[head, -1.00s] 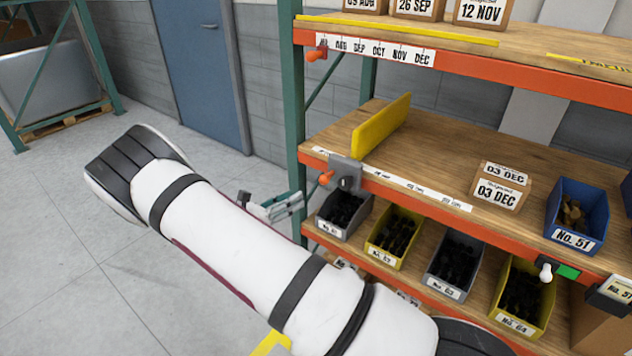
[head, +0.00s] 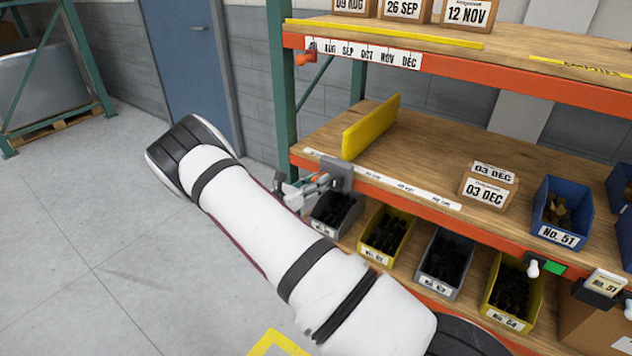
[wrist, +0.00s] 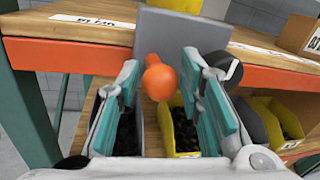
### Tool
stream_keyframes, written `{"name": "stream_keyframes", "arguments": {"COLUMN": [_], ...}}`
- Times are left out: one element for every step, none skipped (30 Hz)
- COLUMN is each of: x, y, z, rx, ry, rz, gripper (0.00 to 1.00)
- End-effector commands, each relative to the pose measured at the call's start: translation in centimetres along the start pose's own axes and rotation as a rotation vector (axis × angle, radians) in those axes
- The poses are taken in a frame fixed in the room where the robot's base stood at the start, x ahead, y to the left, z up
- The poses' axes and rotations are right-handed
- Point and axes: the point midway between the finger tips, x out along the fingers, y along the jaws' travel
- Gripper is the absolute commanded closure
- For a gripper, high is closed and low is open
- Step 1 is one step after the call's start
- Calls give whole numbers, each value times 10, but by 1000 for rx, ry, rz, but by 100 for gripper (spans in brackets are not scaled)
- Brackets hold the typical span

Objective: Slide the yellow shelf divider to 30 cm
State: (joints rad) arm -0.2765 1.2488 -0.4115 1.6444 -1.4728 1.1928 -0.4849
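The yellow shelf divider (head: 371,126) stands upright near the left end of the middle wooden shelf. A grey plate (head: 338,172) is at the shelf's front edge below it, over the scale strip (head: 410,190). An orange knob (wrist: 160,80) sticks out from the grey plate (wrist: 183,42). My gripper (head: 303,186) is at the plate in the head view. In the wrist view my gripper (wrist: 163,72) is open, its teal pads on either side of the knob with gaps showing.
A green upright (head: 281,90) stands just left of the plate. Bins such as a grey one (head: 335,212) and a yellow one (head: 386,235) sit on the shelf below. Date boxes (head: 486,190) and a blue bin (head: 561,212) stand farther right; the shelf between is clear.

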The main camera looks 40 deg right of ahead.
Motion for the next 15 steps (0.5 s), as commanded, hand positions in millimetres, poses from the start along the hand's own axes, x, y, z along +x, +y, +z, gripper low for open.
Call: {"name": "stream_keyframes", "arguments": {"x": [0, 0, 0, 0, 0, 0, 0, 0, 0, 0, 0, 0, 0, 0, 0], "y": [0, 0, 0, 0, 0, 0, 0, 0, 0, 0, 0, 0, 0, 0, -1], "z": [0, 0, 0, 0, 0, 0, 0, 0, 0, 0, 0, 0, 0, 0, 0], "rx": [0, 0, 0, 0, 0, 0, 0, 0, 0, 0, 0, 0, 0, 0, 0], "ry": [0, 0, 0, 0, 0, 0, 0, 0, 0, 0, 0, 0, 0, 0, 0], "rz": [0, 0, 0, 0, 0, 0, 0, 0, 0, 0, 0, 0, 0, -1, -1], "gripper": [66, 66, 66, 66, 68, 77, 84, 91, 100, 100, 100, 100, 100, 100, 100]}}
